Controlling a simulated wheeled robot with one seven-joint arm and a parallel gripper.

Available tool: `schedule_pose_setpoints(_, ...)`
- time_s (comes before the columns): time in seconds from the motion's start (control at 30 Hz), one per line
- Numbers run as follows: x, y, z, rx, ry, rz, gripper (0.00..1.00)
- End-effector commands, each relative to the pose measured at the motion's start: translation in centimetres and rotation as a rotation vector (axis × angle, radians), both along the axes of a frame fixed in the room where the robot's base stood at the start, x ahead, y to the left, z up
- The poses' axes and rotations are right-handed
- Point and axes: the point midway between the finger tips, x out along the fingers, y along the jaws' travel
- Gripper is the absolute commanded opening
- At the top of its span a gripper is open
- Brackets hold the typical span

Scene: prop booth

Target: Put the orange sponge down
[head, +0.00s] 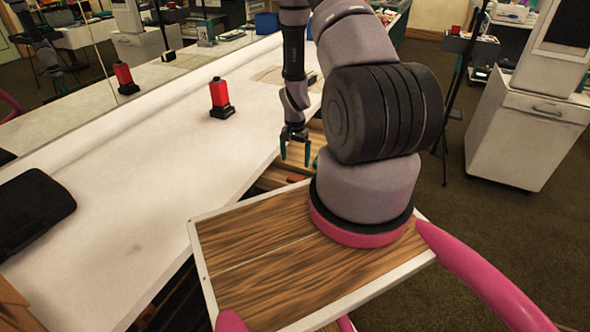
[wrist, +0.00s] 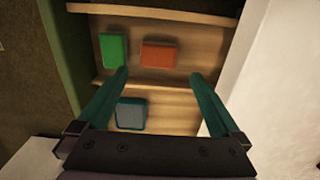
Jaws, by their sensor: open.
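The orange sponge (wrist: 158,54) lies on a wooden surface between two light wooden strips in the wrist view. A small orange bit (head: 294,181) shows below my gripper in the head view, mostly hidden by my base top. My gripper (head: 295,161) has its teal fingers apart with nothing between them. In the wrist view my gripper (wrist: 160,76) has its fingertips either side of the space just below the orange sponge in the picture. I cannot tell how high the fingers are above it.
A green block (wrist: 114,49) lies left of the sponge, and a blue-grey block (wrist: 131,114) lies nearer. A white table (head: 120,180) holds a red and black object (head: 220,98) and a dark case (head: 33,210).

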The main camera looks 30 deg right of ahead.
Motion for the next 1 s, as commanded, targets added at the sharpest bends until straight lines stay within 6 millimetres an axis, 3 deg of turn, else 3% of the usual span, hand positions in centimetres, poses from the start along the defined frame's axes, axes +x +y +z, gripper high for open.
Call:
schedule_pose_setpoints(0.13,0.1,0.0,1.7,0.000,-0.001,0.002,1.00)
schedule_pose_setpoints(0.43,0.2,0.1,2.7,0.000,-0.005,0.004,1.00)
schedule_pose_setpoints(0.53,1.1,0.4,5.0,0.004,-0.028,0.015,1.00)
schedule_pose_setpoints(0.67,2.9,1.4,11.4,0.012,-0.089,0.054,1.00)
schedule_pose_setpoints(0.77,3.6,2.7,17.6,0.021,-0.146,0.095,1.00)
schedule_pose_setpoints(1.0,2.2,5.9,31.3,0.036,-0.275,0.200,1.00)
